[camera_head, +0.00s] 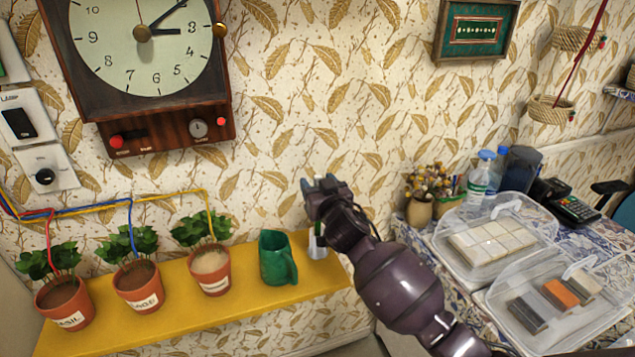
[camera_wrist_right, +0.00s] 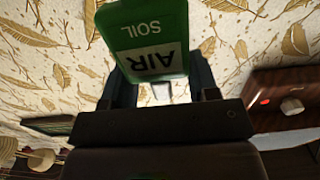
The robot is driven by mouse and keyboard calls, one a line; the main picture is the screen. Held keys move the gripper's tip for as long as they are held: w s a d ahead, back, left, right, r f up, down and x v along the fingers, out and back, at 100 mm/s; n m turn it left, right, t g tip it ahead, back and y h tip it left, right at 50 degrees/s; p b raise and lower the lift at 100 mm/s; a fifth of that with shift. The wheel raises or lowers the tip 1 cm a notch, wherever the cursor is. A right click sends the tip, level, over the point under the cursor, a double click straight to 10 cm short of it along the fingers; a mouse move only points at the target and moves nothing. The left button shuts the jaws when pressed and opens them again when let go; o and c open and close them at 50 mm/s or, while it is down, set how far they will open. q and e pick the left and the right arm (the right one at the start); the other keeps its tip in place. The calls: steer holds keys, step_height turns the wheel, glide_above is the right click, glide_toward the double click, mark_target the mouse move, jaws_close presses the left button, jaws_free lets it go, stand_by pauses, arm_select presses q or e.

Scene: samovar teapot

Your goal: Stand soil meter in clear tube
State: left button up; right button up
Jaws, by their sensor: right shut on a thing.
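My right gripper (camera_head: 322,190) is shut on the soil meter, above the right end of the yellow shelf. In the right wrist view the soil meter (camera_wrist_right: 150,45) is a green block with the words AIR and SOIL on its face, held between the two fingers. In the head view the gripper mostly hides the meter. The clear tube (camera_head: 317,249) stands on the shelf directly below the gripper, right of the green jug. I cannot tell whether the meter's lower end is inside the tube or just above it. My left gripper is not in view.
The yellow shelf (camera_head: 170,308) also holds a green jug (camera_head: 275,258) close beside the tube and three potted plants (camera_head: 138,285) to the left. Wires run along the wall. A table at right carries clear boxes (camera_head: 497,235), bottles and a flower pot (camera_head: 420,208).

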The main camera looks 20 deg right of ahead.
steer(key=o, duration=1.3)
steer(key=s, duration=1)
steer(key=shift+s+d+p, duration=0.2)
steer(key=shift+s+p, duration=0.1)
steer(key=shift+s, duration=0.1)
steer(key=s+d+f+g, duration=0.2)
steer(key=s+f, duration=0.6)
steer(key=s, duration=0.1)
steer(key=s+d+f+g, duration=0.2)
steer(key=s+f, duration=0.7)
steer(key=s+d+f+g, duration=0.2)
steer(key=s+d+f, duration=0.1)
steer(key=s+f, duration=0.5)
steer(key=shift+s+f+n+g+h, duration=0.3)
steer(key=shift+s+g+h, duration=0.1)
steer(key=shift+s, duration=0.25)
